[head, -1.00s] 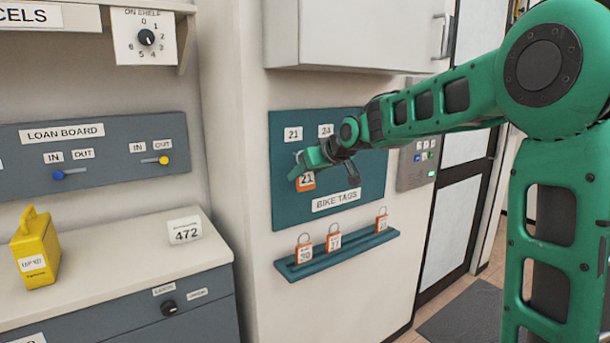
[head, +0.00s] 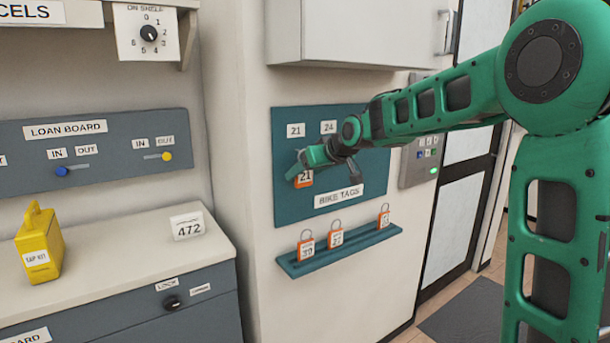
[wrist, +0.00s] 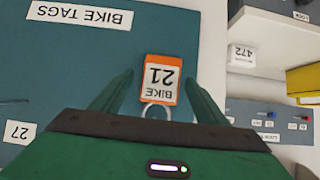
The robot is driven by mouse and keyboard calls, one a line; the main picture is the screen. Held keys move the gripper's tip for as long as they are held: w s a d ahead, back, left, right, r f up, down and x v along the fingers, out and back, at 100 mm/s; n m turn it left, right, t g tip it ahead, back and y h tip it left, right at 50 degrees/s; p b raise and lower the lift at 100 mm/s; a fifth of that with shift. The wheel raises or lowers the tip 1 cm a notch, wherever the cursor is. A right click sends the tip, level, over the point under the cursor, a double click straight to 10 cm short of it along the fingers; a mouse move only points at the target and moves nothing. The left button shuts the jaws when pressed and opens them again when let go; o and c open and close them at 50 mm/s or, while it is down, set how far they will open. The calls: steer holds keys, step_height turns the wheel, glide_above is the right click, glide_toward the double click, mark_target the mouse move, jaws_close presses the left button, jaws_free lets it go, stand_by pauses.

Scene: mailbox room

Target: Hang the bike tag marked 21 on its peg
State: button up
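The orange-and-white bike tag 21 (head: 305,178) is in front of the teal board (head: 290,205), below and slightly right of the 21 label (head: 295,130). In the wrist view tag 21 (wrist: 161,80) appears upside down, with its ring on the side toward my palm. My gripper (head: 301,172) is at the board around the tag. In the wrist view my gripper (wrist: 159,76) has its fingers apart, with a gap on each side of the tag. The peg is hidden, so I cannot tell whether the ring is on it.
Three other tags (head: 336,238) stand on a teal ledge (head: 350,248) under the board. A white cabinet (head: 350,35) is above it. A keypad panel (head: 420,160) is at its right. A counter (head: 130,250) with a yellow case (head: 40,245) lies at the left.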

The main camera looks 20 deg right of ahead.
steer(key=v, duration=1.1)
steer(key=s+d+f+m+g+h, duration=0.2)
steer(key=s+d+f, duration=0.45)
steer(key=s, duration=0.25)
steer(key=s+d+f+m+g+h, duration=0.1)
steer(key=s+d+f+m+g, duration=0.15)
steer(key=s+d+f, duration=0.4)
steer(key=s+d+f+m+g, duration=0.1)
steer(key=s+f, duration=0.4)
steer(key=s, duration=0.8)
steer(key=s+f+m+g, duration=0.4)
steer(key=s+f+g, duration=0.1)
steer(key=s, duration=0.9)
steer(key=shift+d+f, duration=0.35)
steer(key=shift+f, duration=0.25)
steer(key=shift+s+m, duration=0.15)
steer(key=shift+m, duration=0.1)
steer(key=shift+w+f, duration=0.25)
steer(key=shift+w, duration=0.4)
